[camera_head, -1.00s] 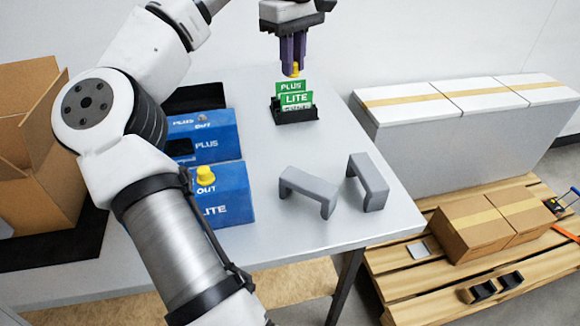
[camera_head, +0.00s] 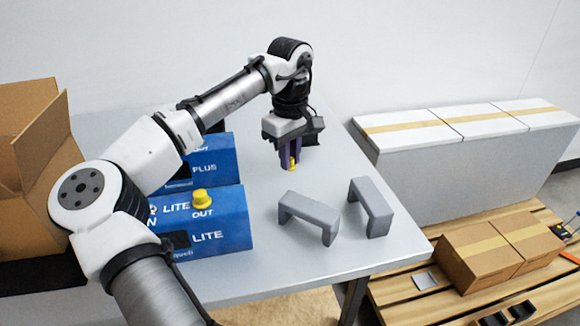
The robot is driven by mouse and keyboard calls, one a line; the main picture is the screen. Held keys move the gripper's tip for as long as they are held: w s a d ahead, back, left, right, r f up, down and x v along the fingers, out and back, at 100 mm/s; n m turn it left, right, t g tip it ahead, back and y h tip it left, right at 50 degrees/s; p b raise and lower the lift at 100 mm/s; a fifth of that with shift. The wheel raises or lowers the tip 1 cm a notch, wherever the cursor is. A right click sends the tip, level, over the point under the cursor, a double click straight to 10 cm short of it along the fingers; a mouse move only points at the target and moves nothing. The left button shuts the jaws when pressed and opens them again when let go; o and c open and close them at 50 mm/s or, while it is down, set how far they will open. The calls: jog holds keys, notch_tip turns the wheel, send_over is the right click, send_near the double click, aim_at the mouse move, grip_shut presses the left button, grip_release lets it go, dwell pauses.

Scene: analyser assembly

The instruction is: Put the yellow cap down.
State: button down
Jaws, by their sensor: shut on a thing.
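My gripper (camera_head: 292,164) points down over the grey table (camera_head: 250,268), with its purple fingers shut on a yellow cap (camera_head: 292,163). The cap is at the fingertips, low near the table top behind the grey brackets. I cannot tell whether it touches the table. A second yellow cap (camera_head: 203,200) sits on top of the blue LITE box (camera_head: 215,236). My gripper is to the right of the blue boxes and apart from them.
Two grey brackets (camera_head: 308,217) and (camera_head: 370,206) stand in front of my gripper. A blue PLUS box (camera_head: 205,167) stands behind the LITE box. A black holder (camera_head: 312,137) is partly hidden behind my gripper. An open cardboard box (camera_head: 40,150) is at the left.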

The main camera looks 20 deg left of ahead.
jog(key=shift+f, duration=1.55)
jog(key=shift+f, duration=0.1)
jog(key=c, duration=1.3)
grip_release()
jog(key=shift+f, duration=0.1)
jog(key=shift+c, duration=0.2)
notch_tip(320, 180, up, 12)
jog(key=shift+r+p, duration=0.2)
jog(key=shift+p, duration=0.2)
